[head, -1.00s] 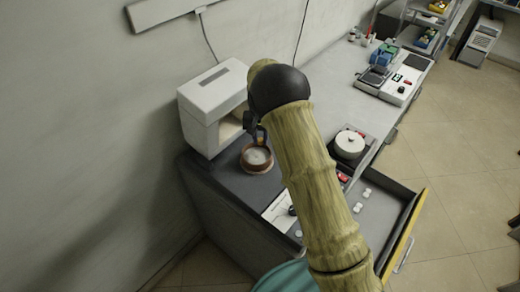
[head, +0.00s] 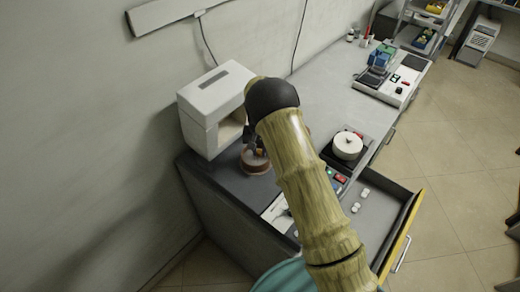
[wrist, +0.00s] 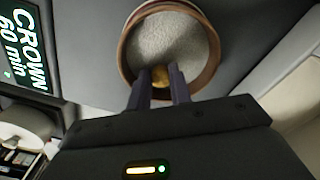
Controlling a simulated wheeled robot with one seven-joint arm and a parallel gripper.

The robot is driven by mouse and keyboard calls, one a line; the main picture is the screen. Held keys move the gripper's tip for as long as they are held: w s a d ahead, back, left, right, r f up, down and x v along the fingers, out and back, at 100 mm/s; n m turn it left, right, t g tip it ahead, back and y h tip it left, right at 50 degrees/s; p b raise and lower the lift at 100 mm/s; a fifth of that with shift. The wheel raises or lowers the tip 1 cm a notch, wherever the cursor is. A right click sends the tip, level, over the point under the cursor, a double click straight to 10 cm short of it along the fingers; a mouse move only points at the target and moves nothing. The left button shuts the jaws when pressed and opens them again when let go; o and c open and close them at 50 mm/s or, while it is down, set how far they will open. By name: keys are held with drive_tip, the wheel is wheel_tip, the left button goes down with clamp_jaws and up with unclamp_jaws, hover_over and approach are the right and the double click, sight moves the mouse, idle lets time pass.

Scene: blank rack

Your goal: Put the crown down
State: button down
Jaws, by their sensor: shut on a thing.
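A small gold crown (wrist: 160,76) is between the fingertips of my gripper (wrist: 160,88), which is shut on it. Below it is a round brown dish (wrist: 125,48) filled with pale grains. In the wrist view, the crown overlaps the near inside edge of the dish; I cannot tell whether it touches the grains. In the head view, my gripper (head: 256,146) is low at the dish (head: 255,168), hiding part of it. A dark display (wrist: 28,45) reading "CROWN 60 min" shows at the left of the wrist view.
A white open-fronted machine (head: 213,105) stands just left of the dish. A round white lidded pot (head: 347,146) is on the counter to the right. A drawer (head: 405,215) stands open at the front right.

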sight(260, 153)
drive_tip(key=shift+f, duration=0.1)
drive_tip(key=shift+f, duration=0.15)
drive_tip(key=c, duration=1.6)
unclamp_jaws()
drive_tip(key=shift+o, duration=0.2)
wheel_tip(260, 153, up, 12)
drive_tip(key=b, duration=0.2)
drive_tip(key=shift+r, duration=0.2)
drive_tip(key=shift+d, duration=0.1)
